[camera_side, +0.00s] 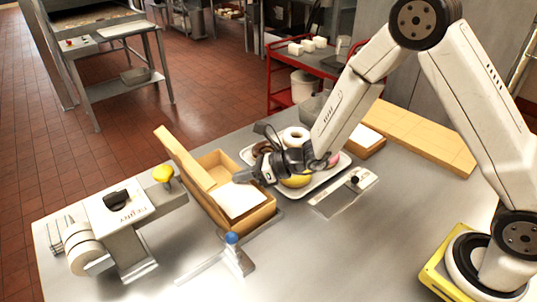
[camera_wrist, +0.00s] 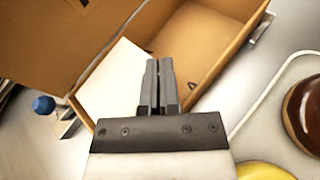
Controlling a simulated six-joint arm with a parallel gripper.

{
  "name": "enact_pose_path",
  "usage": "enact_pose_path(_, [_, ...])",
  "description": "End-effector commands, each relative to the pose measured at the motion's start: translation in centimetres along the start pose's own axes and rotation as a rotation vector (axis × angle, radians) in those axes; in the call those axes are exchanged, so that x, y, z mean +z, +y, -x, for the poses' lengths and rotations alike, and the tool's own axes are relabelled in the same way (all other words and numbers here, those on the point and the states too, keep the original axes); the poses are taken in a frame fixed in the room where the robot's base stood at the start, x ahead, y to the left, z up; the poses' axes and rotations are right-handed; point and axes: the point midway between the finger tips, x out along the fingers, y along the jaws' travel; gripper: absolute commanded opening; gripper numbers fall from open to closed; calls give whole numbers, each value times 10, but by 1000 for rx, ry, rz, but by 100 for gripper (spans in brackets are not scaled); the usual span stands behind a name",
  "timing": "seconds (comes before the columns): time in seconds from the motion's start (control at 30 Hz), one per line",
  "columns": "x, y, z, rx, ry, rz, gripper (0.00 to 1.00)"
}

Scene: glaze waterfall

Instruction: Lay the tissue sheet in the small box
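The small box (camera_side: 262,218) is open cardboard on the table, its lid (camera_side: 182,158) raised at the left. The white tissue sheet (camera_side: 240,200) lies in the near part of the box; it also shows in the wrist view (camera_wrist: 112,82), left of the fingers. The far part of the box shows bare cardboard floor. My gripper (camera_side: 240,177) is over the box, by the sheet's far edge. In the wrist view its fingers (camera_wrist: 160,68) are together, with no sheet visible between them. I cannot tell whether the fingertips touch the sheet.
A white tray (camera_side: 322,182) with doughnuts stands right of the box, close to my wrist. A stand with a blue knob (camera_side: 232,238) is near the box's front.

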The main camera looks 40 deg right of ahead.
Motion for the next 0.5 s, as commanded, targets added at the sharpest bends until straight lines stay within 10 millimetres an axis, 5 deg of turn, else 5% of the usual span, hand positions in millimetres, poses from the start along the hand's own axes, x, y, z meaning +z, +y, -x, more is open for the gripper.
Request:
enact_pose_path(0.27, [-3,-1,-1,0,0,-1,0])
enact_pose_path(0.4, [-4,0,-1,-1,2,-1,37])
enact_pose_path(0.5, [-4,0,-1,0,3,-1,37])
